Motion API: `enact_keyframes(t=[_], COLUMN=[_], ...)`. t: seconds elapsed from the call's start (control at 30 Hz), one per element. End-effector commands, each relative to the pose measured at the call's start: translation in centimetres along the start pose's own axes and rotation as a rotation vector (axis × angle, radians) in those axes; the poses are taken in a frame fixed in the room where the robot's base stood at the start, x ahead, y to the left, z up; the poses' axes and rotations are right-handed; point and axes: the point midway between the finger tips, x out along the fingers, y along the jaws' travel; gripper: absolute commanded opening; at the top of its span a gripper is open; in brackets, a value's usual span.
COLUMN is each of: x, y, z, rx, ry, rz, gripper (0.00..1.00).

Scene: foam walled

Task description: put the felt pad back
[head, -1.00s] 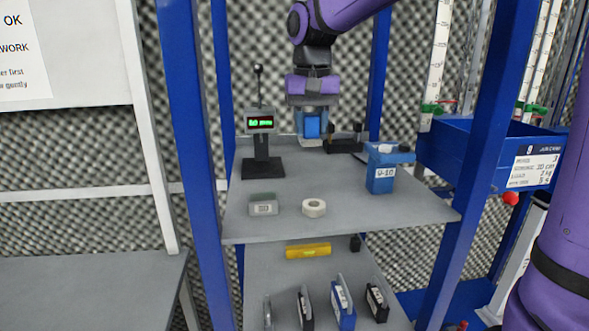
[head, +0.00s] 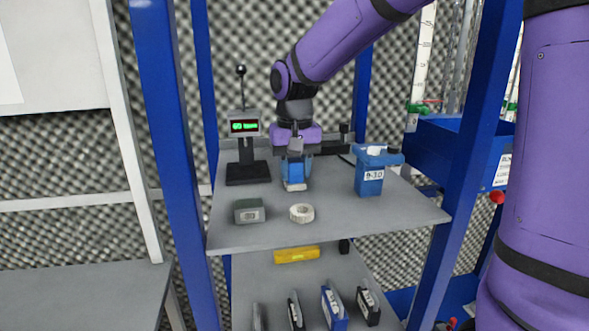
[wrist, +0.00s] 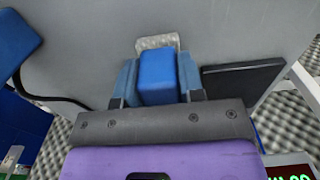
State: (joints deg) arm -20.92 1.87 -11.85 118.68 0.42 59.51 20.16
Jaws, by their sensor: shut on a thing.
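My gripper (head: 294,177) is shut on a blue block with a pale, speckled underside, which I take to be the felt pad (head: 294,185). In the wrist view the blue block (wrist: 157,75) sits between the two grey-blue fingers of my gripper (wrist: 158,82), its pale speckled end (wrist: 157,42) showing beyond it. The pad is over the upper grey shelf (head: 330,225), behind the white ring. I cannot tell whether it touches the shelf.
A gauge stand (head: 246,150) with a green display stands left of my gripper. A grey labelled box (head: 249,211) and white ring (head: 301,214) lie in front; a blue labelled container (head: 369,180) stands right. Blue posts (head: 170,130) frame the shelf.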

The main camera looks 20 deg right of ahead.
Motion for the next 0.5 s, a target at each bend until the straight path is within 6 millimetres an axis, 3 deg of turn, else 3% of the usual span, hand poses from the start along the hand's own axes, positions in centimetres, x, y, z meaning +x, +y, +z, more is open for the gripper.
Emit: enact_keyframes(t=[0.17, 0.2, 0.3, 0.5], x=[0.11, 0.12, 0.11, 0.09], y=[-0.01, -0.01, -0.01, -0.01], z=[-0.03, -0.02, -0.02, -0.02], rx=[0.0, 0.0, -0.001, -0.001], ry=[0.002, 0.002, 0.002, 0.002], rz=[-0.001, -0.001, -0.001, -0.001], gripper=[0.17, 0.4, 0.61, 0.61])
